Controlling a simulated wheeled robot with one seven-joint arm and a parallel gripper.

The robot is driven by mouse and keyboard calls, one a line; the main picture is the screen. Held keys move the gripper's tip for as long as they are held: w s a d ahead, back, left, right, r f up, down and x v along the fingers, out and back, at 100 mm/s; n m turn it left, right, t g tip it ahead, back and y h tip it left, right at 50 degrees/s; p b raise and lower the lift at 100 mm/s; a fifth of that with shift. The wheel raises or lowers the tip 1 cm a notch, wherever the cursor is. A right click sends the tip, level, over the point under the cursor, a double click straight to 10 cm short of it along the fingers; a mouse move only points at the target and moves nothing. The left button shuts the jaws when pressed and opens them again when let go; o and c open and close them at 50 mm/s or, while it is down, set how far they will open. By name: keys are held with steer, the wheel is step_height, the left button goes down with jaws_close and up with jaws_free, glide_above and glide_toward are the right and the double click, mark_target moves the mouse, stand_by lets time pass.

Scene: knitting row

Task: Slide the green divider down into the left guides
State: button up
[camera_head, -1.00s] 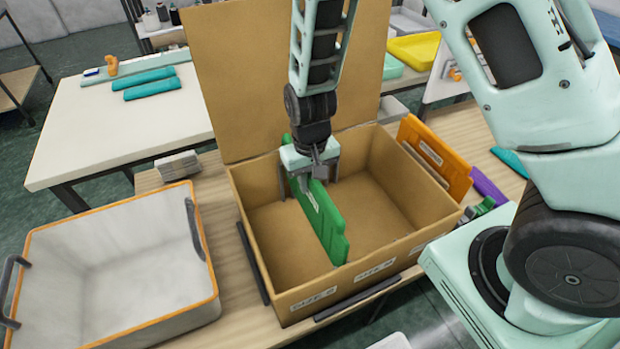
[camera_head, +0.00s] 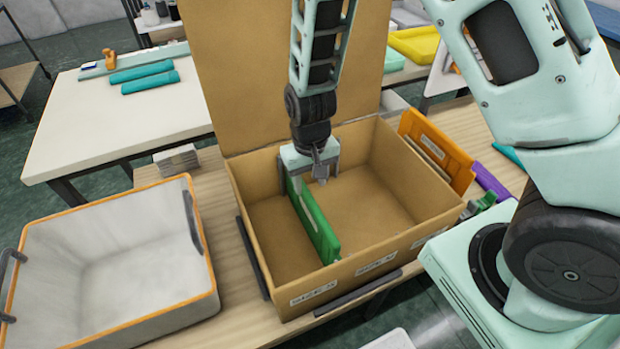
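The green divider (camera_head: 316,222) stands on edge inside the cardboard box (camera_head: 262,262), running front to back in its left half. Its top edge sits below the box rim. My gripper (camera_head: 314,180) is over the divider's far part, pointing down, with its fingers spread apart on either side. The fingers look clear of the divider, though its far end is partly hidden behind them. The guides cannot be made out. The box front carries several white labels.
An open grey bin with an orange rim (camera_head: 105,206) stands left of the box. An orange divider (camera_head: 437,150) and a purple piece (camera_head: 490,183) are at the right. The raised box flap (camera_head: 230,90) stands behind my arm.

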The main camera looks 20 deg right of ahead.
step_height(320, 180, up, 17)
steer(key=shift+r+b, duration=0.2)
steer(key=shift+b, duration=0.1)
stand_by(0.4)
stand_by(0.4)
steer(key=s+a+r+n, duration=0.1)
steer(key=s+a+n, duration=0.2)
steer(key=s, duration=0.7)
steer(key=s+a+r+n, duration=0.1)
steer(key=s+a+n, duration=0.2)
steer(key=s, duration=0.7)
steer(key=shift+a+n+y, duration=0.15)
steer(key=shift+n+y, duration=0.15)
steer(key=shift+n, duration=0.6)
